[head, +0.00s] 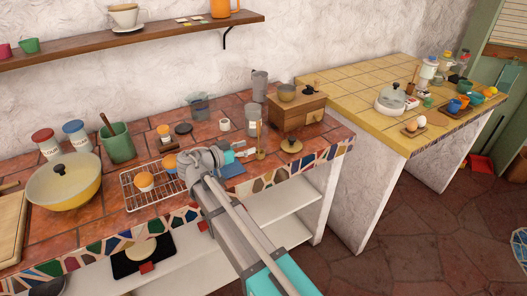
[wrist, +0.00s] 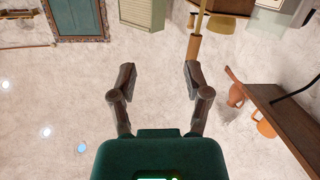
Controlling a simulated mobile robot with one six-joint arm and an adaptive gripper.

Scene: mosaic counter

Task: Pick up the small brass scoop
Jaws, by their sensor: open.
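A slim, upright brass-coloured piece (head: 260,142) stands just right of my gripper in the head view; it may be the small brass scoop, but its shape is too small to tell. A brass-toned rod (wrist: 199,28) shows near the top of the wrist view, beyond the right fingertip; I cannot tell whether it is the same piece. My gripper (head: 234,155) is above the front part of the tiled counter. In the wrist view my gripper (wrist: 158,75) has its two fingers wide apart with nothing between them.
A glass jar (head: 252,120), a wooden grinder (head: 297,113) and a brass lid (head: 291,146) crowd the counter's right end. A wall shelf (head: 130,42) runs above. A yellow-tiled counter (head: 350,88) is at right.

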